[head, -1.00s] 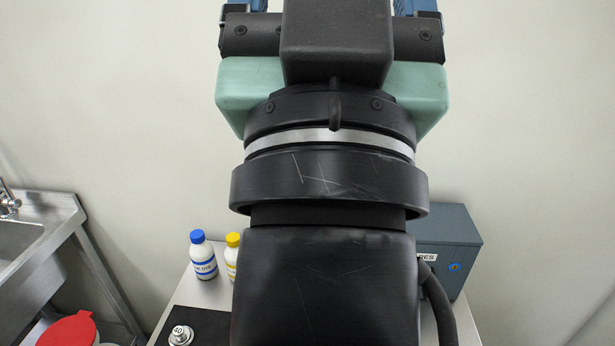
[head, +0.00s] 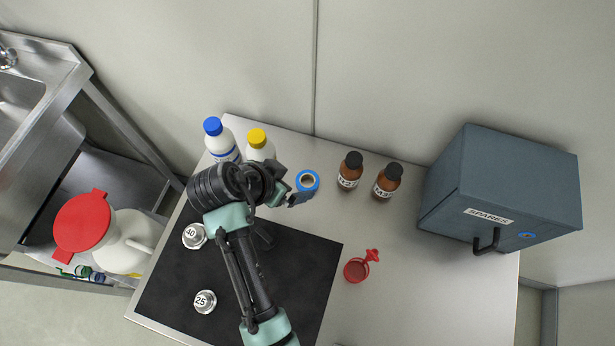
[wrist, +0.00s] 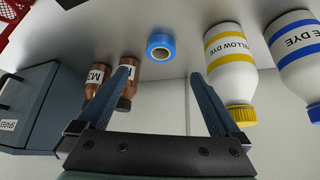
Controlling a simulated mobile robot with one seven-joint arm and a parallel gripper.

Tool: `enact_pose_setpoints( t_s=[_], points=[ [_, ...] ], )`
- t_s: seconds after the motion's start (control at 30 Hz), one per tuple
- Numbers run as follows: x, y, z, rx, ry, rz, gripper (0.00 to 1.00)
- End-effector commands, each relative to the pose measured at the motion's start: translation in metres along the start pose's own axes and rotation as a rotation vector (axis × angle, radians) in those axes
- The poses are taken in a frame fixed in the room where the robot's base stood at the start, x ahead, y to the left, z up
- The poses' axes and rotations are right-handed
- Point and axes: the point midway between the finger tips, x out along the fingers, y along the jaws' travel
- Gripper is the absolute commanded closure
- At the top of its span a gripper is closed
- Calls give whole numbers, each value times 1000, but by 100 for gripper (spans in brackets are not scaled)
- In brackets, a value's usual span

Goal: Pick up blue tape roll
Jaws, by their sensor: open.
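The blue tape roll (head: 307,180) lies on the table at the black mat's upper right edge, beside my gripper (head: 297,197) in the head view. Its blue ring has a tan core. In the wrist view the tape roll (wrist: 160,46) shows just beyond and roughly centred between the two blue fingertips. My gripper (wrist: 163,70) is open, with nothing between its fingers. In the head view the wrist and arm hide part of the gripper.
Behind stand a blue-capped bottle (head: 221,140) and yellow-capped bottle (head: 259,146). Brown bottles (head: 350,171) (head: 387,181) stand right of the tape. A red item (head: 357,268), grey SPARES box (head: 500,185), weights (head: 194,236) (head: 205,302) and the black mat (head: 310,270) share the table.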

Motion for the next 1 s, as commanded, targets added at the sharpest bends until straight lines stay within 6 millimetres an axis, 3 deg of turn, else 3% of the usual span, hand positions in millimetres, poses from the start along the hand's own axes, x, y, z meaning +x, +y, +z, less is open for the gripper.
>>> enact_pose_setpoints(
  t_s=[0.2,0.47,0.8,1.0],
  points=[
    [37,-1,-1,1,1,-1,0],
    [53,-1,-1,2,1,-3,0],
    [93,-2,1,2,1,-4,0],
    [98,-2,2,2,1,-6,0]
  ],
)
